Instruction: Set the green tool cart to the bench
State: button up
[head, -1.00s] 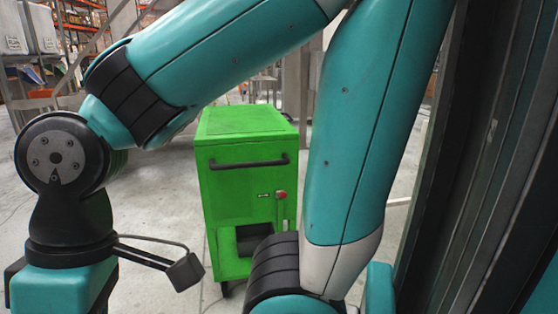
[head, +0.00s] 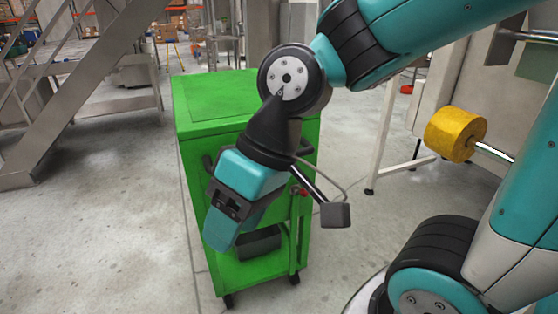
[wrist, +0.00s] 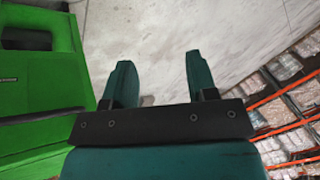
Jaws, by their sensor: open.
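The green tool cart (head: 215,97) stands upright on casters on the floor, near the middle of the head view. My gripper (head: 228,230) is in front of its near face and hides part of it. The cart's dark handle (head: 207,163) is mostly hidden behind my wrist. In the wrist view, my gripper (wrist: 157,66) is open with bare floor between its fingers. The cart (wrist: 45,75) and its dark handle bar (wrist: 40,117) lie left of the fingers there, outside the jaws. I cannot tell for sure which structure is the bench.
A metal stair (head: 70,100) and a low grey platform (head: 120,103) stand at the left. A yellow roll (head: 453,133) on a rod and a white-legged frame (head: 385,135) are at the right. Floor (head: 120,220) left of the cart is clear. Racks (wrist: 285,100) show in the wrist view.

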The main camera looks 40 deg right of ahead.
jog(key=w+d+f+m+t+y+b, duration=0.2)
jog(key=w+d+f+m+t+b, duration=0.15)
jog(key=w+f+m+b, duration=0.35)
jog(key=w+d+f+m+t+h+b, duration=0.25)
jog(key=d+m+t+b, duration=0.2)
jog(key=d, duration=0.35)
jog(key=w+d+f+m+t+h+b, duration=0.1)
jog(key=w+d+f+m+t+b, duration=0.15)
jog(key=d+m, duration=0.5)
jog(key=w+d+f+m+t+h+b, duration=0.25)
jog(key=w+d+t+b, duration=0.2)
jog(key=d, duration=0.55)
jog(key=shift+m+y, duration=0.3)
jog(key=shift+m, duration=0.25)
jog(key=p+x, duration=0.5)
jog(key=x, duration=1.1)
jog(key=shift+w+a+p, duration=0.15)
jog(key=shift+a+p, duration=0.05)
jog(key=shift+p, duration=0.15)
grip_shut()
